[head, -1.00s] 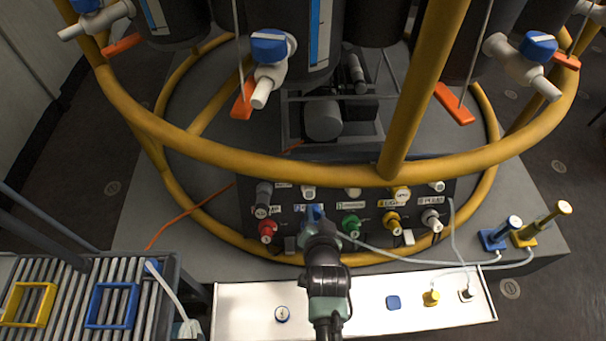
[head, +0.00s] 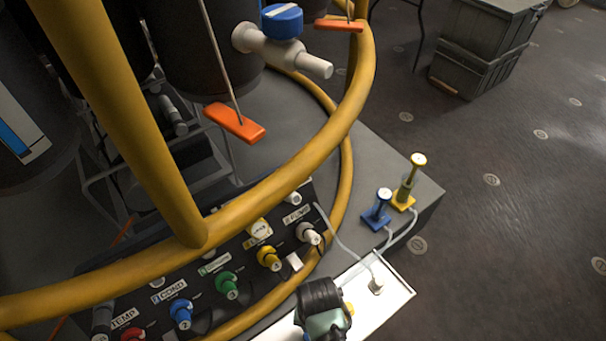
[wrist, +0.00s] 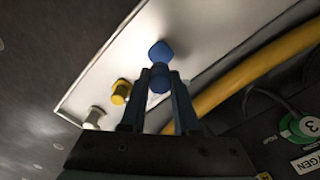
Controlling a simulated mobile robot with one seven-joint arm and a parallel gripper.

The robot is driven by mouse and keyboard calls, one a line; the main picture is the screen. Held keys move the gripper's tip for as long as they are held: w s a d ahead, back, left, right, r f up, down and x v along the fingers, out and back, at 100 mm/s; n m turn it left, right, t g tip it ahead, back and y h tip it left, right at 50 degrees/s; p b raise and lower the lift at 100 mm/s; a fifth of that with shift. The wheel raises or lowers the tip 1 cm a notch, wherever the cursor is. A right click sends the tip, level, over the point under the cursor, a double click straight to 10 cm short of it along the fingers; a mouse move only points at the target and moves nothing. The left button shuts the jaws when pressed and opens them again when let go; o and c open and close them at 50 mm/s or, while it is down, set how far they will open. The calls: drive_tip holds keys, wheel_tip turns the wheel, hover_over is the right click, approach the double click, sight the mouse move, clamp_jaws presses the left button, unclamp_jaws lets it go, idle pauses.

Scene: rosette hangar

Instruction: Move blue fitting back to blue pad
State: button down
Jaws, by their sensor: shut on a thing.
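My gripper (wrist: 161,74) is shut on the blue fitting (wrist: 159,84), which shows between the fingertips in the wrist view. The blue pad (wrist: 160,50) on the white shelf shows just beyond the fitting, nearly in line with it. I cannot tell the height of the fitting above the shelf.
A yellow fitting (wrist: 121,91) and a white fitting (wrist: 94,117) stand on the shelf beside the pad. The port panel (head: 215,265) and yellow rail (head: 300,165) are close by. Blue (head: 377,212) and yellow (head: 405,185) plunger-like devices stand behind the shelf.

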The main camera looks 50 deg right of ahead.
drive_tip(key=shift+a+f+b, duration=0.1)
drive_tip(key=shift+f+b, duration=2.75)
drive_tip(key=shift+b, duration=0.3)
drive_tip(key=shift+p, duration=1.2)
drive_tip(key=shift+f, duration=0.3)
drive_tip(key=c, duration=0.6)
unclamp_jaws()
drive_tip(key=shift+o, duration=0.2)
wheel_tip(320, 180, up, 13)
drive_tip(key=p, duration=0.6)
